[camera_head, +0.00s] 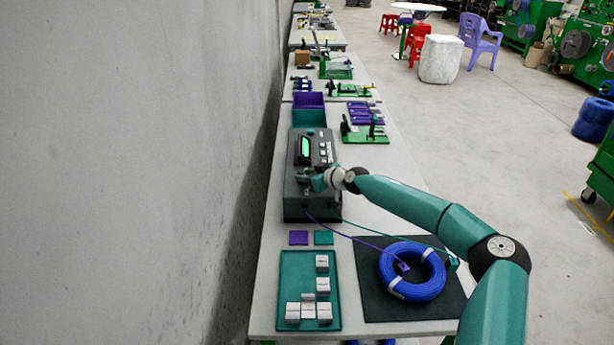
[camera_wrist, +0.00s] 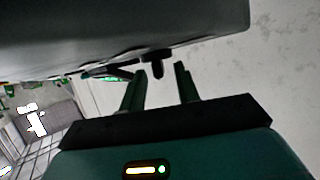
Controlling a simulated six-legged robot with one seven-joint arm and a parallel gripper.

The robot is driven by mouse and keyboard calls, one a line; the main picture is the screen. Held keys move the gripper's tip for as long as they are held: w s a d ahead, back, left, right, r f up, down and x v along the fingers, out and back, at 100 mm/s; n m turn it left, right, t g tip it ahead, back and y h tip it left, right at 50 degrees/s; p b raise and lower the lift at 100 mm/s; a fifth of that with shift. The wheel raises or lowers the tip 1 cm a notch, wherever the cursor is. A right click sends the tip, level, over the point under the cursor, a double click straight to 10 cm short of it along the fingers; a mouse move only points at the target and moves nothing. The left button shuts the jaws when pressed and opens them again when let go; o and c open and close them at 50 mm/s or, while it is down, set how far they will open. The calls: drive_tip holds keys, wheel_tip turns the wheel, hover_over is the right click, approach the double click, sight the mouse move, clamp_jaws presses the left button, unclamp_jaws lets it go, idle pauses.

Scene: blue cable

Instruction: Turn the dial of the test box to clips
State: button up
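The dark grey test box (camera_head: 297,207) stands on the long table against the wall, with a lit green screen (camera_head: 304,149) on its sloped top. My gripper (camera_head: 308,179) is low over the near part of its top. In the wrist view the box (camera_wrist: 120,38) fills the upper part. A small black dial (camera_wrist: 157,68) sticks out from it. My gripper (camera_wrist: 160,70) is open, with one finger on either side of the dial and visible gaps between. Whether the tips reach past the dial is unclear. The dial's markings cannot be read, and my gripper hides it in the head view.
A blue cable coil (camera_head: 412,271) lies on a black mat (camera_head: 375,306), with purple and teal leads running to the box. A teal tray (camera_head: 290,272) holds several white blocks. Purple (camera_head: 309,99) and teal (camera_head: 309,117) bins and a green fixture (camera_head: 366,134) stand beyond the box.

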drive_tip(key=shift+c, duration=0.2)
clamp_jaws()
drive_tip(key=shift+a+r, duration=0.1)
drive_tip(key=shift+s+a+r+m+t+h, duration=0.1)
drive_tip(key=shift+a+m+t+h, duration=0.1)
drive_tip(key=shift+m+t+h, duration=0.65)
drive_tip(key=shift+s+a+m+t+h, duration=0.1)
drive_tip(key=shift+a+m+t+h, duration=0.1)
drive_tip(key=shift+m+t+h, duration=0.65)
drive_tip(key=shift+a+m+t+h, duration=0.1)
drive_tip(key=shift+m+t+h, duration=0.2)
drive_tip(key=shift+m+h, duration=1.8)
